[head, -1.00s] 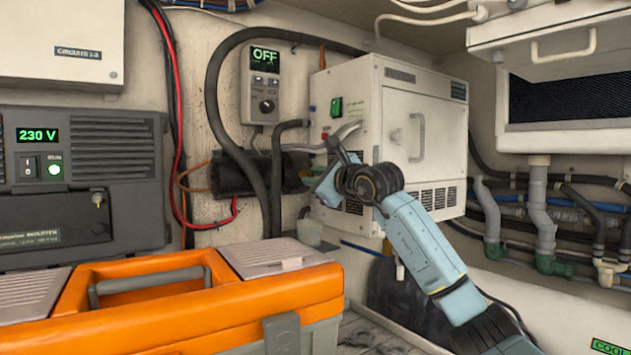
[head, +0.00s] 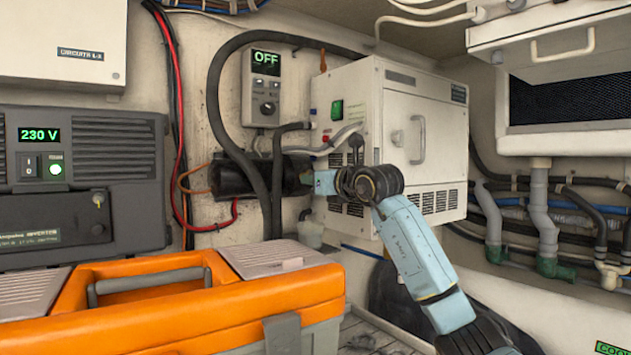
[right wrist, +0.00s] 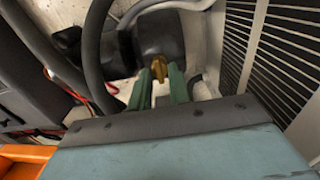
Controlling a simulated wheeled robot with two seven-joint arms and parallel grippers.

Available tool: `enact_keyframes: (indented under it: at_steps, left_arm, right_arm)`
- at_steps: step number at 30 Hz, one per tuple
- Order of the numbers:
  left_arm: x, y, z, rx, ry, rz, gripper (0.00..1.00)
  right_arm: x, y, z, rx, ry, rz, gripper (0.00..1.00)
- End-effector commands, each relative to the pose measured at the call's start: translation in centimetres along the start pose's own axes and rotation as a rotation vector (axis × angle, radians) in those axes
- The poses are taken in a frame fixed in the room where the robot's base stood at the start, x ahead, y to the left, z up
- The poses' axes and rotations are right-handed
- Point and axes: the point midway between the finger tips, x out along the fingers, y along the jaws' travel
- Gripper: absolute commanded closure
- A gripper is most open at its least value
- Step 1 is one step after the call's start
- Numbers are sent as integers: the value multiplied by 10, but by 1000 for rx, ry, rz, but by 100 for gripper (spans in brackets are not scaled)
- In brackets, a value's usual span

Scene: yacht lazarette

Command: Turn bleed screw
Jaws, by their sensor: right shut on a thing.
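The bleed screw is a small brass-coloured piece (right wrist: 159,69) in the right wrist view, in front of a black cylinder (right wrist: 158,38). My right gripper (right wrist: 160,78) has its two green fingers on either side of it and is shut on it. In the head view my right gripper (head: 306,178) reaches left to the right end of the black cylinder (head: 236,175), beside the white cabinet. The screw is too small and hidden to make out there. My left gripper is in neither view.
The white vented cabinet (head: 388,110) stands close behind my right arm. Black and grey hoses (head: 276,165) run just left of the gripper. An orange toolbox (head: 200,290) fills the front left. A small cup-like container (head: 310,234) sits below the cylinder.

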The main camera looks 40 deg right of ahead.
Motion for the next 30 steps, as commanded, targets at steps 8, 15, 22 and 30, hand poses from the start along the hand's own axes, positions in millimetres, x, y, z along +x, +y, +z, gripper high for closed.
enact_keyframes:
  at_steps: [8,15,22,30]
  left_arm:
    - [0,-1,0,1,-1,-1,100]
    - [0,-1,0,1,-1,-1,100]
    - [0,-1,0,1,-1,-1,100]
    - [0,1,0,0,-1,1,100]
  right_arm:
    - [0,0,-1,38,2,0,100]
    - [0,0,-1,39,2,0,100]
    - [0,0,-1,38,2,1,64]
    - [0,0,0,37,1,0,59]
